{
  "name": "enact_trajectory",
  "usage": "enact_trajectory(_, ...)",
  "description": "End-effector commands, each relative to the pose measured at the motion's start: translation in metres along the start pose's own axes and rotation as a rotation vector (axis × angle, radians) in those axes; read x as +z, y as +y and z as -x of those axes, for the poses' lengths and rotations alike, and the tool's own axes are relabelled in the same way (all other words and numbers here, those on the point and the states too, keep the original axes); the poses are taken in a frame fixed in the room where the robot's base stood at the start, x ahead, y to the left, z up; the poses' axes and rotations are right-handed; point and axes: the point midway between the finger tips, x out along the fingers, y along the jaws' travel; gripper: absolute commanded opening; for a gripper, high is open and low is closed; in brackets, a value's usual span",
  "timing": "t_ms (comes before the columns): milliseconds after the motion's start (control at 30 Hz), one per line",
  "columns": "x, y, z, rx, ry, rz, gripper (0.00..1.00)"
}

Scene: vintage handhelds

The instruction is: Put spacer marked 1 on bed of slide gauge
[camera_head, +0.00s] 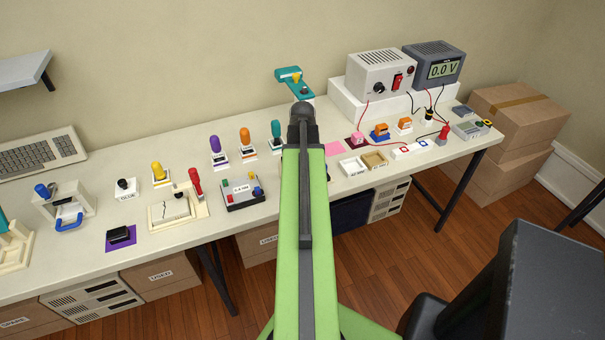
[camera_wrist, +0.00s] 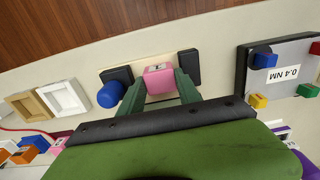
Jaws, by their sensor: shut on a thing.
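In the wrist view my gripper (camera_wrist: 160,85) has its green fingers shut on a pink block (camera_wrist: 158,79), with a small dark mark on a white label that is too small to read. The block shows between the two black end pieces of the slide gauge (camera_wrist: 190,66), over its cream bed. I cannot tell whether the block touches the bed. A blue knob (camera_wrist: 109,95) is at the gauge's left side. In the head view my green arm hides the block and nearly all of the gauge. Another pink block (camera_head: 357,138) is on a dark red mat.
A grey box marked 0.4 NM (camera_wrist: 282,74) with coloured knobs stands to the right of the gauge in the wrist view. White and tan trays (camera_wrist: 64,97) lie to the left. A bare pink mat (camera_head: 336,148) is right of my arm in the head view.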

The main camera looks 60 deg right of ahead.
Motion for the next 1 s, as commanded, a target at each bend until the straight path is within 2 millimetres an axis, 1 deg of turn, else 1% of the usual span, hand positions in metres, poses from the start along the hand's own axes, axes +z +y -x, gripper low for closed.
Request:
enact_trajectory(167,0.0001,0.0002,-0.0048,0.0,0.0,0.0,0.0)
enact_trajectory(200,0.0001,0.0003,-0.0034,0.0,0.0,0.0,0.45)
enact_trajectory(367,0.0,-0.0003,-0.0032,-0.002,0.0,0.0,0.66)
enact_trajectory(700,0.0,-0.0021,-0.0031,-0.006,0.0,0.001,0.66)
enact_trajectory(733,0.0001,-0.0022,-0.0032,-0.006,0.0,0.001,0.48)
enact_trajectory(900,0.0001,-0.0021,-0.0031,-0.006,0.0,0.001,0.7)
enact_trajectory(933,0.0001,-0.0022,-0.0031,-0.006,0.0,0.001,0.72)
enact_trajectory(1000,0.0001,-0.0023,-0.0031,-0.006,-0.001,0.001,0.72)
